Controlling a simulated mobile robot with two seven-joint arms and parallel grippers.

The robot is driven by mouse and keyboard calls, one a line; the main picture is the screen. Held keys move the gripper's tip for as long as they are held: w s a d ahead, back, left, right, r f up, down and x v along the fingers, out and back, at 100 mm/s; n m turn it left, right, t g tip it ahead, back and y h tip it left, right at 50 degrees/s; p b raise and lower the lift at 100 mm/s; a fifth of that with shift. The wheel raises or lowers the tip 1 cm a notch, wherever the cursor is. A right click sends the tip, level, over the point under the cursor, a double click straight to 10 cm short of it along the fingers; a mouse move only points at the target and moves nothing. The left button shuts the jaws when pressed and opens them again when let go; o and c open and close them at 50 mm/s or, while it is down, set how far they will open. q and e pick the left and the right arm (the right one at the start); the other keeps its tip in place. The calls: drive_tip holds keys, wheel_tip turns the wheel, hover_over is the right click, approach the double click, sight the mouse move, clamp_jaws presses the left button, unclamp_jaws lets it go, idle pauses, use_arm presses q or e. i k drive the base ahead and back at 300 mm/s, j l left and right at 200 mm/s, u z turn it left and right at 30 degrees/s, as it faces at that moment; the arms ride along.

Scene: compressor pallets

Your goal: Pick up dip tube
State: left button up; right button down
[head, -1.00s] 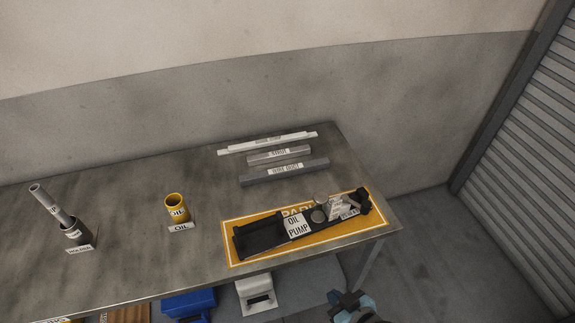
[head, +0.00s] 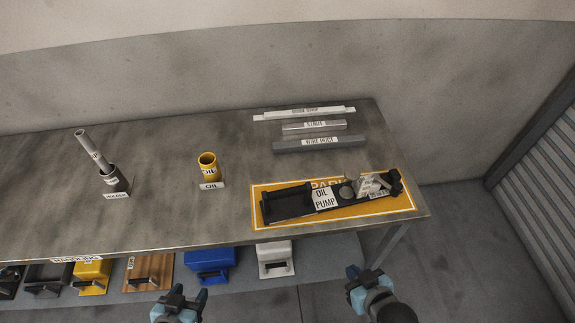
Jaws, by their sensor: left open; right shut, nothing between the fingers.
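The dip tube (head: 93,147) is a grey tube that leans to the left in a dark holder (head: 115,180) on the left part of the table. A small label stands at the holder's foot. My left gripper (head: 180,297) is at the bottom of the head view, in front of the table and well away from the tube. It is open and empty. My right gripper (head: 362,280) is further right, in front of the table's front edge. It is shut with nothing in it.
A yellow oil cup (head: 208,168) stands right of the holder. An orange mat (head: 408,211) bears a black oil pump (head: 287,204). Several labelled bars (head: 320,144) lie at the back. Coloured bins (head: 209,263) stand below the table (head: 165,215). Bare tabletop lies between holder and cup.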

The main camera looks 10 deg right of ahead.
sight(83, 138)
drive_tip(key=u, duration=0.4)
drive_tip(key=i+j+u, duration=0.1)
drive_tip(key=u, duration=0.3)
drive_tip(key=i+j+u, duration=0.15)
drive_tip(key=u, duration=0.3)
drive_tip(key=i+j+u, duration=0.15)
drive_tip(key=u, duration=0.25)
